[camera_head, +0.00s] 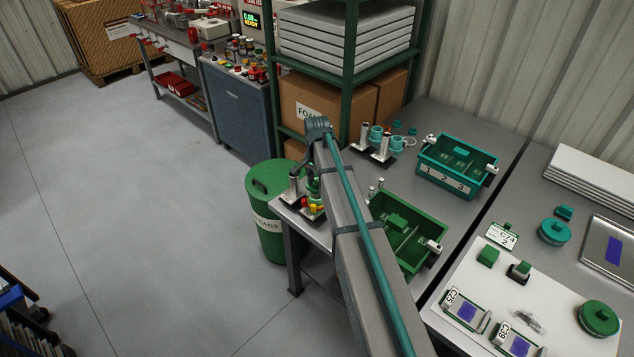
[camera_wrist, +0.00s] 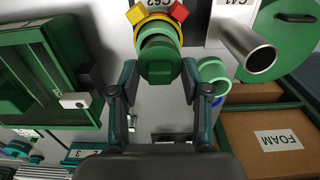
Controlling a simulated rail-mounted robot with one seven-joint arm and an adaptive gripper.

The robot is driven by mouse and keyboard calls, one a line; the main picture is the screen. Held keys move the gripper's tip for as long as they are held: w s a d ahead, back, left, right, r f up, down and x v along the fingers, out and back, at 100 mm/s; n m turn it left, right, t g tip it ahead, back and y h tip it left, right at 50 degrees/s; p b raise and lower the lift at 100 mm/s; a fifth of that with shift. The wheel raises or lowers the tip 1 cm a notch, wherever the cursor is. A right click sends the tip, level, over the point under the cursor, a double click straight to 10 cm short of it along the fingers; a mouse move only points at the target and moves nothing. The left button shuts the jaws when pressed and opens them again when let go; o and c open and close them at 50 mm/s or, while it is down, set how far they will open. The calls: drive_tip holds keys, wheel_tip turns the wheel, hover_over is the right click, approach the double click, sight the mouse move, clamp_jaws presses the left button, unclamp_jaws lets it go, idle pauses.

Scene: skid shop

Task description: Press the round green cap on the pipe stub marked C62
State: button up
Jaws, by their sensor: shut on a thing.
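In the wrist view, my gripper (camera_wrist: 160,70) is closed on a round green cap (camera_wrist: 160,52), with a finger on each side of its stepped grip. The stub marker C62 (camera_wrist: 148,3) shows upside down just beyond the cap. A yellow ring with red and yellow pieces (camera_wrist: 156,16) shows around the far side of the cap. The stub itself is hidden behind the cap, so I cannot tell how far the cap sits on it. In the head view, red and yellow pieces (camera_head: 315,208) show at the bench corner, and my arm largely hides the gripper.
A bare metal pipe (camera_wrist: 248,46) stands close to the right in the wrist view, near label C41. A green rags bin (camera_head: 268,232) stands beside the bench. An open green crate (camera_head: 430,249) lies right of my arm. A shelf rack (camera_head: 349,70) with foam boxes rises behind.

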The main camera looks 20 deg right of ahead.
drive_tip(key=shift+f, duration=0.15)
idle(0.4)
drive_tip(key=o, duration=1.2)
drive_tip(key=shift+r+p, duration=2.2)
drive_tip(key=shift+r, duration=1.85)
drive_tip(key=shift+c, duration=0.5)
clamp_jaws()
